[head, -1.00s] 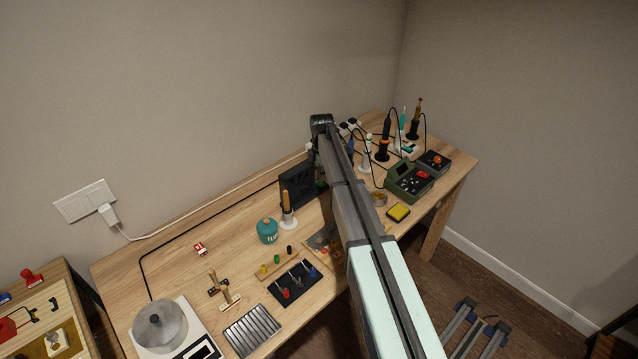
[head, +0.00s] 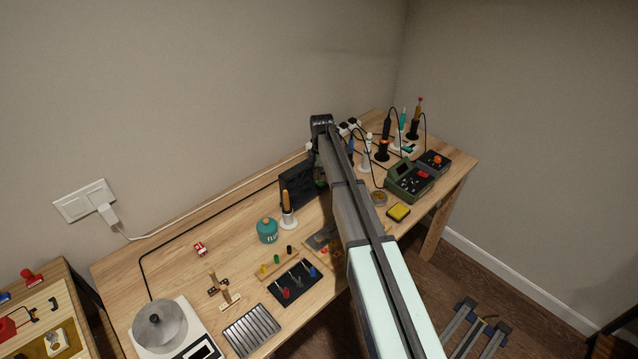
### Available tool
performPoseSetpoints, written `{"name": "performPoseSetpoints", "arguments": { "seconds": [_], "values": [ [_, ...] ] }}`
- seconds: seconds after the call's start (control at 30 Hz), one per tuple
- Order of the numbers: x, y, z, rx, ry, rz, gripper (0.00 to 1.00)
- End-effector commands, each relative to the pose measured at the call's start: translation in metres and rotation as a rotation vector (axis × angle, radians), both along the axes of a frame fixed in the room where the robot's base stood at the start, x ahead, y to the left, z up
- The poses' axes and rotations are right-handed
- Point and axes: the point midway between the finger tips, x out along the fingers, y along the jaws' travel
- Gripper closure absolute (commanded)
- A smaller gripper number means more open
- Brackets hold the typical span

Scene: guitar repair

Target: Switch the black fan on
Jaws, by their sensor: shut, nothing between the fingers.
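The black fan (head: 296,185) stands upright on the wooden workbench, left of my arm, behind the orange-handled tool in its white stand. Its face looks dark and even, and its right edge is close to my arm. I cannot make out its switch. My arm reaches over the bench from the lower right, past the fan's right side. My gripper is hidden behind the arm, so I cannot see its fingers or whether they touch the fan.
A teal canister (head: 267,230) and the orange-handled tool (head: 287,212) stand in front of the fan. A green soldering station (head: 409,180) and a yellow sponge tray (head: 398,212) are right of my arm. A black cable (head: 195,233) runs along the bench's back.

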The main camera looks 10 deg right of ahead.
Motion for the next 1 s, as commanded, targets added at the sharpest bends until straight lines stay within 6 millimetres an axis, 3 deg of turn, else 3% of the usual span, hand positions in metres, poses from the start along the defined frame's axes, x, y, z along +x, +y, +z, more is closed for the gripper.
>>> {"name": "performPoseSetpoints", "arguments": {
  "seconds": [0.27,1.0],
  "values": [
    [-0.001,0.0,0.004,-0.001,0.003,0.0,1.0],
    [-0.001,0.0,0.058,0.0,0.002,0.0,1.0]
  ]
}}
